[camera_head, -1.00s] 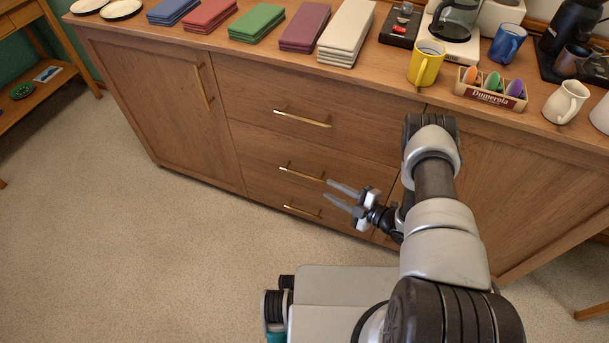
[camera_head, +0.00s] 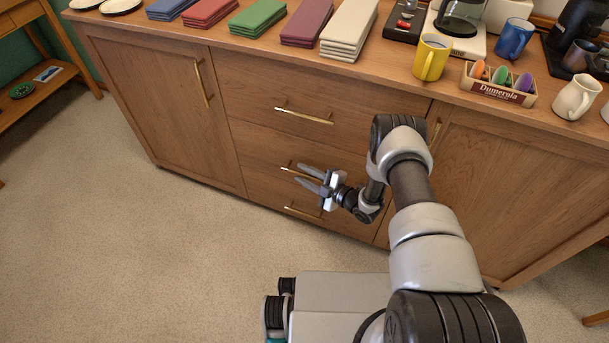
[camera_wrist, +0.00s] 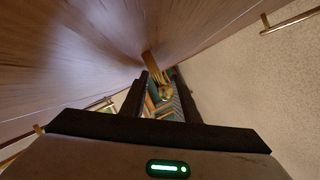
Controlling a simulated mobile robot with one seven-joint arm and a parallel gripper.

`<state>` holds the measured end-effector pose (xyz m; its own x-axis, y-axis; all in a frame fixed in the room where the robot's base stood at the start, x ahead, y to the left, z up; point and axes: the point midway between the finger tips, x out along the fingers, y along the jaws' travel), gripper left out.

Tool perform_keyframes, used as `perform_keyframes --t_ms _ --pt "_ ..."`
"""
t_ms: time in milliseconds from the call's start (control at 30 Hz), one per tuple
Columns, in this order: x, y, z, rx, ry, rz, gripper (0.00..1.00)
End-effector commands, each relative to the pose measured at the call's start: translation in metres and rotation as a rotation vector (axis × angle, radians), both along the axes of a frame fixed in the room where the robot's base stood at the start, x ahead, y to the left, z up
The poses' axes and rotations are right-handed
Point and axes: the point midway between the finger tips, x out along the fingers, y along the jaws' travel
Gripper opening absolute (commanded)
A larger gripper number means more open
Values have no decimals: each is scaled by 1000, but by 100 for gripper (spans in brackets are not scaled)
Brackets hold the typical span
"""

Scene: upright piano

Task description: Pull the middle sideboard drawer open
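The middle sideboard drawer (camera_head: 262,153) is shut, its front flush with the drawers above and below. Its brass bar handle (camera_head: 287,169) is partly hidden behind my gripper (camera_head: 299,174). My gripper is open, with its two grey fingers apart and pointing left along the drawer front at the handle's height.
The top drawer handle (camera_head: 304,116) is above and the bottom drawer handle (camera_head: 303,212) below my gripper. Mugs, including a yellow one (camera_head: 432,57), and folded cloth-like stacks stand on the sideboard top (camera_head: 215,35). Carpet (camera_head: 150,250) is clear at the front left.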

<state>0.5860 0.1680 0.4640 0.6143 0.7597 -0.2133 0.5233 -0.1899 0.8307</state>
Motion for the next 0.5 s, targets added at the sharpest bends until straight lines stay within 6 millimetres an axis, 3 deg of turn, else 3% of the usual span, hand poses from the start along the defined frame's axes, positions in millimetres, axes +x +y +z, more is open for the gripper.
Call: perform_keyframes --t_ms 67,233,500 --pt "0 0 0 0 0 0 28" --pt "0 0 0 0 0 0 0" --pt "-1 0 0 0 0 0 0"
